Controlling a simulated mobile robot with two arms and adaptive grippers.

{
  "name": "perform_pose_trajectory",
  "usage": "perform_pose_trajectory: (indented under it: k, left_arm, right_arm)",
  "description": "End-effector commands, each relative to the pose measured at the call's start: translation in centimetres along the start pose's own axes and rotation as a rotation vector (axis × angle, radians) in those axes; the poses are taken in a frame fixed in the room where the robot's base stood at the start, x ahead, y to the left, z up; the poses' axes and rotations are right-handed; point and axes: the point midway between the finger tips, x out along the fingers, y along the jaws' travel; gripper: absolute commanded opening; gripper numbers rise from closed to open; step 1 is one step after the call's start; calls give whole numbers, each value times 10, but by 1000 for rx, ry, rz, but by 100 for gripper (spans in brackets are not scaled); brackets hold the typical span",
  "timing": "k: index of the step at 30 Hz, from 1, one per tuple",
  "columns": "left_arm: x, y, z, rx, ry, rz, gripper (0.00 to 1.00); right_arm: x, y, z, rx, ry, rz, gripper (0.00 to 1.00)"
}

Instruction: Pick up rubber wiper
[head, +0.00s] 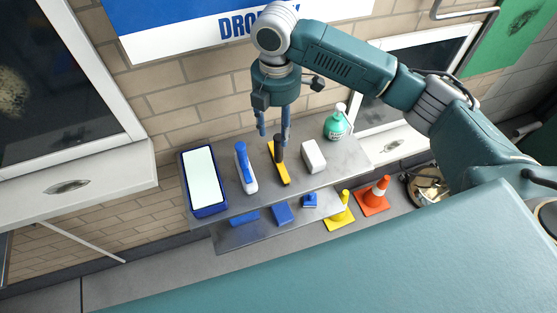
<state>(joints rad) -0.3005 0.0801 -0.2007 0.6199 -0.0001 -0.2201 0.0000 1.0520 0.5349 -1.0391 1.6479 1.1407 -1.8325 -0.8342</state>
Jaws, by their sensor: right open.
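The rubber wiper (279,171) appears to be the yellow piece with a dark upright handle, on the upper grey shelf among other items. My right gripper (274,140) points down above and around the top of the dark handle. Its two blue-grey fingers are apart, one on the left and one on the right. I cannot tell whether either finger touches the handle. My left gripper is not in view.
On the upper shelf (222,200) are a blue-framed tray (203,178), a blue-and-white brush-like tool (245,167), a white block (313,156) and a green bottle (336,124). Several blue items sit on the lower shelf.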

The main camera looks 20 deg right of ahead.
Motion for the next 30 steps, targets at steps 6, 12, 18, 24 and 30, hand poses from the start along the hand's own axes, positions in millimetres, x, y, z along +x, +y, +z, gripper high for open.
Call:
perform_pose_trajectory:
  k: [6, 12, 18, 24, 30]
  left_arm:
    - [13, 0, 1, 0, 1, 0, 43]
    - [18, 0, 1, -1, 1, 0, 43]
    - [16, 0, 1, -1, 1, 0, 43]
    - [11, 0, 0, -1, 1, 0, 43]
    - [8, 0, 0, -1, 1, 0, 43]
  right_arm:
    - [2, -1, -2, -513, -8, -2, 44]
    - [0, -2, -3, -833, -12, -8, 44]
    - [6, -3, -3, -934, -11, -11, 44]
    - [37, -4, -2, -934, -10, -12, 44]
    - [55, -3, -2, -935, -12, -11, 44]
